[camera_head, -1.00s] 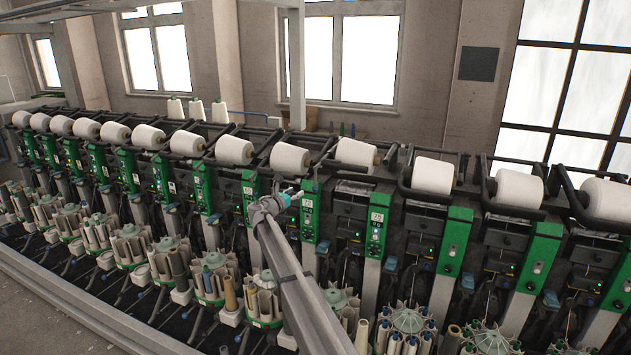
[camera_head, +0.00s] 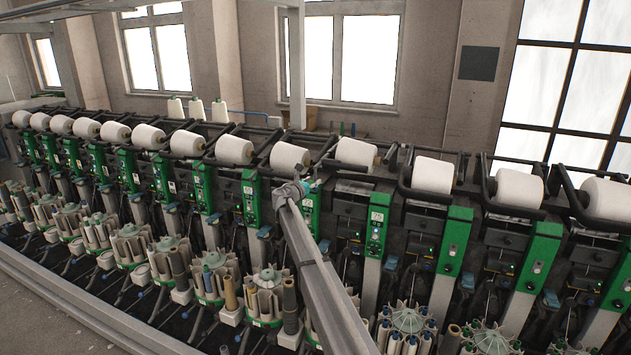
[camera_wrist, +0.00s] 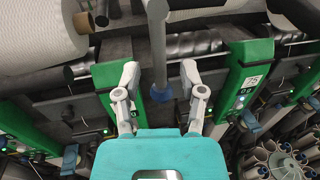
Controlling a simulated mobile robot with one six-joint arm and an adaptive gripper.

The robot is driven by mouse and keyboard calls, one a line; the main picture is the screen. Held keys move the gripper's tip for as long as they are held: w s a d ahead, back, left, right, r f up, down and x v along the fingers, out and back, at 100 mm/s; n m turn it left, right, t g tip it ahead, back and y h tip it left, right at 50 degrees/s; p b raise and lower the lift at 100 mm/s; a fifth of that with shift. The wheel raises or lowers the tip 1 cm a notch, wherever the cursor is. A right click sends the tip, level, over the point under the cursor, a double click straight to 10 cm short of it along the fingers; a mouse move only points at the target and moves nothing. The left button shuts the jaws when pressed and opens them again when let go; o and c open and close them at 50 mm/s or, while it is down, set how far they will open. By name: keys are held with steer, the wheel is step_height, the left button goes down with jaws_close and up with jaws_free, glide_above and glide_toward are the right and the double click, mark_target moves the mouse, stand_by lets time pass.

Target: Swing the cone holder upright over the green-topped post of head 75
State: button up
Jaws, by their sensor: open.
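My gripper (camera_wrist: 159,74) is open in the wrist view, its two grey fingers spread above its teal body. A dark grey bar with a blue end (camera_wrist: 160,93), seemingly the cone holder's handle, hangs between the fingers without visible contact. The green-topped post of head 75 (camera_wrist: 250,72) stands to the right of the gripper. In the head view, this post (camera_head: 377,222) is right of my gripper (camera_head: 318,185), which partly covers the neighbouring post. A white cone (camera_head: 357,151) lies behind and above the gripper. The holder's full shape is hidden.
Another white cone (camera_wrist: 40,35) and its dark roller fill the upper left of the wrist view. Neighbouring green posts (camera_head: 454,240) stand close on both sides. Bobbin magazines (camera_head: 408,322) crowd the area below. Free room between heads is narrow.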

steer(key=shift+x, duration=1.1)
jaws_close()
